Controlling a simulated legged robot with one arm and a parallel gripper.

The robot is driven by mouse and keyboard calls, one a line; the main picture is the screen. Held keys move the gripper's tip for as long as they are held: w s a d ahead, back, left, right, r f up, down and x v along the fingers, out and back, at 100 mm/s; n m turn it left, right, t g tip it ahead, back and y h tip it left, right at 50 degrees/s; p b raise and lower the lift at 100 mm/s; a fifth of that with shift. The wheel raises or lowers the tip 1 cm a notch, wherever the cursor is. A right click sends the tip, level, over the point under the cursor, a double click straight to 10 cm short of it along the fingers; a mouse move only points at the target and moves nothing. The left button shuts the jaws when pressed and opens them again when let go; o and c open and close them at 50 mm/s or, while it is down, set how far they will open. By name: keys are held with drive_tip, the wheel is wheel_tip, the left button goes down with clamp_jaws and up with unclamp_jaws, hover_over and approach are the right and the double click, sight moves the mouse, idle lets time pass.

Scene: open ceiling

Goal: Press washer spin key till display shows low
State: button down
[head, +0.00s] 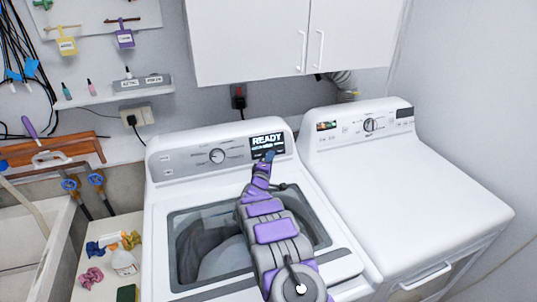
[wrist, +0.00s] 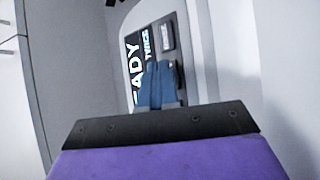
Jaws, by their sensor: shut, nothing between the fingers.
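The washer (head: 160,215) stands in the middle of the head view, with its lid window facing up. Its display (head: 267,142) reads "READY" in large letters, with a smaller line below that I cannot fully read. In the wrist view the display (wrist: 133,62) shows turned on its side, with "EADY" and "TWICE" readable.
A second white machine (head: 420,180) stands right of the washer. White cabinets (head: 270,40) hang above.

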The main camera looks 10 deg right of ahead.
drive_tip(key=shift+w, duration=0.15)
idle(0.5)
drive_tip(key=shift+s+d+r+p, duration=0.1)
drive_tip(key=shift+s+r+p, duration=0.1)
drive_tip(key=shift+s+p, duration=0.45)
drive_tip(key=shift+s, duration=0.1)
drive_tip(key=shift+s+d+r+p, duration=0.15)
drive_tip(key=shift+s+r+p, duration=0.15)
drive_tip(key=shift+s, duration=0.35)
drive_tip(key=shift+s+d+r+p, duration=0.15)
drive_tip(key=shift+s+r+p, duration=0.15)
drive_tip(key=shift+s, duration=0.35)
drive_tip(key=shift+s+d+r+p, duration=0.15)
drive_tip(key=shift+s+r+p, duration=0.15)
drive_tip(key=shift+s, duration=0.65)
